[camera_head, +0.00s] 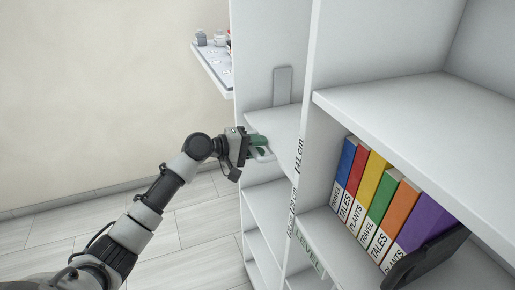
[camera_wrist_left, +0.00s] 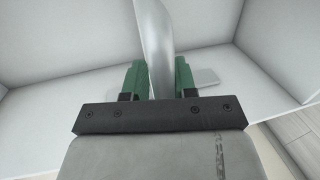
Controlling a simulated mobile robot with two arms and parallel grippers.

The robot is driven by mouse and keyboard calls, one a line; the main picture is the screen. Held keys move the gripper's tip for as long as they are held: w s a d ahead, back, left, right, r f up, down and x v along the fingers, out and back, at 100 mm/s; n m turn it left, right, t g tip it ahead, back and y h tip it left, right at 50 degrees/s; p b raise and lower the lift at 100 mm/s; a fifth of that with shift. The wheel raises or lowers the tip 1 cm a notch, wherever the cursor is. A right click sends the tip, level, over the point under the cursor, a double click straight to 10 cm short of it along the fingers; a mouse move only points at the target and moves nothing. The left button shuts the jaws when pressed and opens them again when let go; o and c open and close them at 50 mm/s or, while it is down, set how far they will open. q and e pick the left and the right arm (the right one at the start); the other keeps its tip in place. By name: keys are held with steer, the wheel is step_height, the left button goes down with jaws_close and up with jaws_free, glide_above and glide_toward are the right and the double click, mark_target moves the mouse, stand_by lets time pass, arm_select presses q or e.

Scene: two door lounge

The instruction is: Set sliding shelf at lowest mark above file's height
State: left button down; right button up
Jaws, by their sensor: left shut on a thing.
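The white sliding shelf (camera_head: 278,122) sits in the narrow left bay of the white shelving unit, close to the "41 cm" mark (camera_head: 299,157) on the upright. A lower mark (camera_head: 292,212) seems to read 29 cm. My left gripper (camera_head: 260,146), with green fingers, is at the shelf's front edge. In the left wrist view the gripper (camera_wrist_left: 160,82) is shut on a smooth grey curved handle (camera_wrist_left: 155,35), with one finger on each side. My right gripper is not in view.
Several coloured books (camera_head: 378,205) stand in the right bay, against a dark bookend (camera_head: 425,262). A grey upright plate (camera_head: 283,86) stands at the sliding shelf's back. A side shelf (camera_head: 212,64) carries small jars. The floor (camera_head: 195,215) at left is clear.

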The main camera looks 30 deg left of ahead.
arm_select(q)
step_height(320, 180, up, 8)
steer(key=p, duration=0.4)
steer(key=shift+a, duration=0.15)
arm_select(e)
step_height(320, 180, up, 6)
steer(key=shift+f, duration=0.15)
arm_select(q)
steer(key=shift+r, duration=0.1)
steer(key=c, duration=1.1)
jaws_free()
steer(key=shift+o, duration=0.2)
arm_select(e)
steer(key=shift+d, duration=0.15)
arm_select(q)
steer(key=shift+f, duration=0.2)
steer(key=shift+s, duration=0.1)
